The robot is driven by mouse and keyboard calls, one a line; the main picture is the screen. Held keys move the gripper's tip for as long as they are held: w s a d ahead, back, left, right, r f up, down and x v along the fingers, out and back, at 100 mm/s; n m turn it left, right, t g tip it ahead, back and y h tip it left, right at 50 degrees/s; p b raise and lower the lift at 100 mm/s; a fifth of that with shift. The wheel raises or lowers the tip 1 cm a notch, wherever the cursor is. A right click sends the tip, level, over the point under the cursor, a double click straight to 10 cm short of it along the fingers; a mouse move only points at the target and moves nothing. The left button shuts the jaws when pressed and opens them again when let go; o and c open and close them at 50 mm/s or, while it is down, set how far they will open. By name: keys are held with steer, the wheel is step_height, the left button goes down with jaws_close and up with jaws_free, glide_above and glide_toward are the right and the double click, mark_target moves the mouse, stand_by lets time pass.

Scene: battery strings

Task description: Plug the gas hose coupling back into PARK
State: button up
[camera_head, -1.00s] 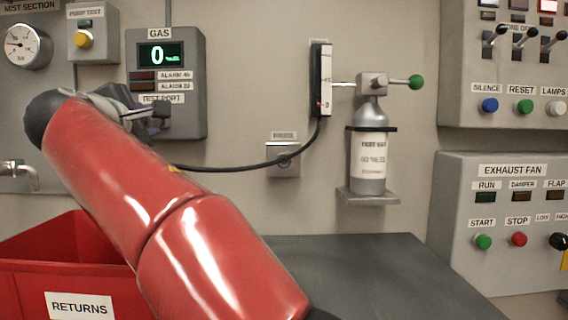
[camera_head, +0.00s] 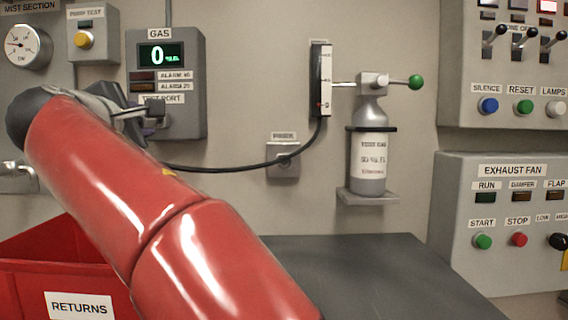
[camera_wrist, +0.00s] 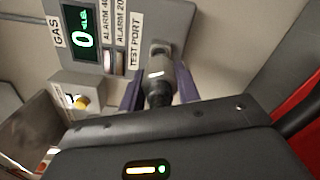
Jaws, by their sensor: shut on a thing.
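My gripper (camera_wrist: 157,92) is shut on the dark hose coupling (camera_wrist: 156,94), which sits between its two purple fingers. The coupling's front end is at the grey test port (camera_wrist: 160,62) under the GAS box; I cannot tell whether it is seated in it or just clear of it. In the head view my wrist mostly hides the coupling and port. The black hose (camera_head: 235,168) runs from my gripper to the flow meter (camera_head: 321,85). The PARK socket (camera_head: 284,163) is a grey wall plate right of the GAS box, with the hose crossing in front of it.
The GAS box (camera_head: 188,95) reads 0. A gas bottle (camera_head: 370,165) stands on a bracket right of the flow meter. A red RETURNS bin (camera_head: 20,285) is below my arm at left. A dark bench top (camera_head: 380,275) is clear. Panels with buttons (camera_head: 510,170) fill the right side.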

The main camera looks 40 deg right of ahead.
stand_by(0.4)
steer(key=shift+v, duration=2.5)
